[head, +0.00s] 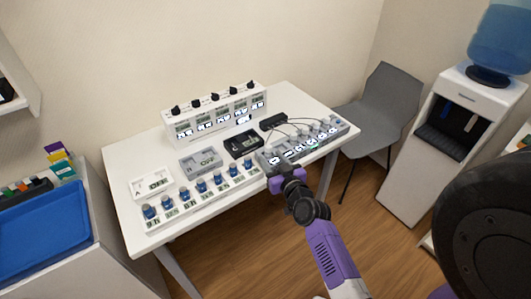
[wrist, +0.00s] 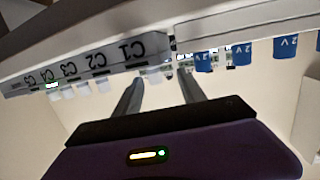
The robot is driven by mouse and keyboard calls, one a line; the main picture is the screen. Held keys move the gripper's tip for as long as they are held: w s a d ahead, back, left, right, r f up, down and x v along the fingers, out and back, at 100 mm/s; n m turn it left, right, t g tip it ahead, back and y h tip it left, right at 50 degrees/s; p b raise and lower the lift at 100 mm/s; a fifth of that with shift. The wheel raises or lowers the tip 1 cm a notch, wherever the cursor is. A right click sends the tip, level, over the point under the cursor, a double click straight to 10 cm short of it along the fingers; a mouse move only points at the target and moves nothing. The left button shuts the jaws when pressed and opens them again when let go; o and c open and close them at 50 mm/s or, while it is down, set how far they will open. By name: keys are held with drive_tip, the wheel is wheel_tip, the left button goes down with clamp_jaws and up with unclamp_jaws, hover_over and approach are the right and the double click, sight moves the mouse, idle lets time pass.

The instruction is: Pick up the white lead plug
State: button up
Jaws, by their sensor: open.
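A grey strip (head: 300,148) with C-labelled positions lies at the front right of the white table. Small pale plug-like pieces and thin dark leads show along it in the head view, too small to tell which is the white lead plug. In the wrist view the strip (wrist: 90,66) is labelled C1, C2, C3 and on, with several whitish pieces (wrist: 102,86) in a row beside the labels. My gripper (wrist: 163,82) is open, with its fingers near the C1 end. In the head view my gripper (head: 285,175) is at the strip's left front end, partly hiding it.
A white strip with several blue-topped pieces (head: 201,185) stands left of my gripper; its blue 2V pieces (wrist: 242,54) show in the wrist view. Black boxes (head: 243,144), a grey tray (head: 201,161) and a white meter panel (head: 215,112) stand behind. A grey chair (head: 385,100) is at right.

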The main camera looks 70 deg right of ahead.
drive_tip(key=shift+w+d, duration=0.1)
drive_tip(key=shift+d, duration=0.3)
drive_tip(key=shift+d+r+p+x, duration=0.15)
drive_tip(key=shift+p+x, duration=0.1)
drive_tip(key=shift+x, duration=1.7)
drive_tip(key=shift+d+r+p+x, duration=0.1)
drive_tip(key=shift+p+x, duration=0.15)
drive_tip(key=shift+x, duration=1.65)
clamp_jaws()
